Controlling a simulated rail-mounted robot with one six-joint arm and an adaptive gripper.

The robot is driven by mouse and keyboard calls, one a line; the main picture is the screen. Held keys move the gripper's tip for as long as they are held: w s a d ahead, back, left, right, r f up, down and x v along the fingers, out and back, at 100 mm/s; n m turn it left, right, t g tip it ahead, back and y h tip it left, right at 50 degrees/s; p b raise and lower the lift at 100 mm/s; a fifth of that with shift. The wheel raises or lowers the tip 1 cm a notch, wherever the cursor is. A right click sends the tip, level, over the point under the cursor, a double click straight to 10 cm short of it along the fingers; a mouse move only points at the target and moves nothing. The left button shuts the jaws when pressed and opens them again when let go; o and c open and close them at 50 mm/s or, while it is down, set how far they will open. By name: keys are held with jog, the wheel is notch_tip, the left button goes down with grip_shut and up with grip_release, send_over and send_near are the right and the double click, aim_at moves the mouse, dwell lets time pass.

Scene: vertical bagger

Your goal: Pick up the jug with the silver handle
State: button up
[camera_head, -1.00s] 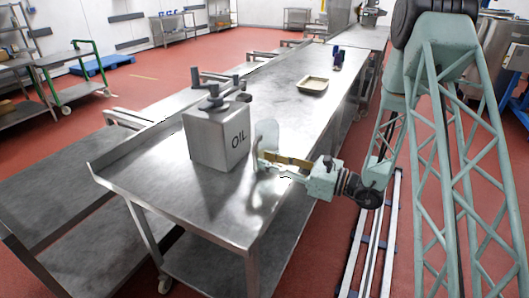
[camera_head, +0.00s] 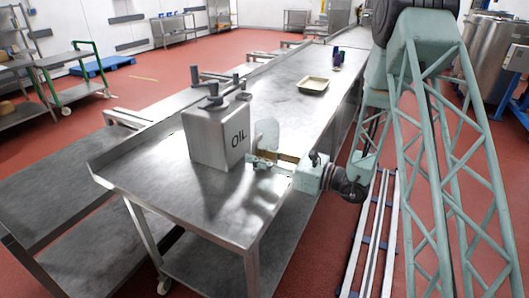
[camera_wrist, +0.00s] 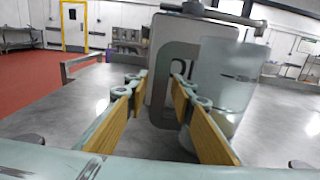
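The jug (camera_head: 266,132) is clear and upright on the steel table, right of the oil can. In the wrist view the jug's translucent body (camera_wrist: 228,75) fills the right of centre, and its flat grey C-shaped handle (camera_wrist: 160,85) faces me. My gripper (camera_head: 254,161) is low over the table at the jug, partly covering its lower part. In the wrist view my gripper (camera_wrist: 163,82) is open, with yellow-padded fingers spread to either side of the handle. I cannot tell whether either finger touches the jug or handle.
The square metal OIL can (camera_head: 217,138) with levers on top stands close behind and left of the jug. A shallow beige tray (camera_head: 313,85) and small dark blue items (camera_head: 337,57) lie farther along the table (camera_head: 190,197). The near table end is clear.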

jog(key=shift+w+a, duration=0.15)
jog(key=shift+a, duration=0.15)
jog(key=shift+c, duration=0.8)
grip_shut()
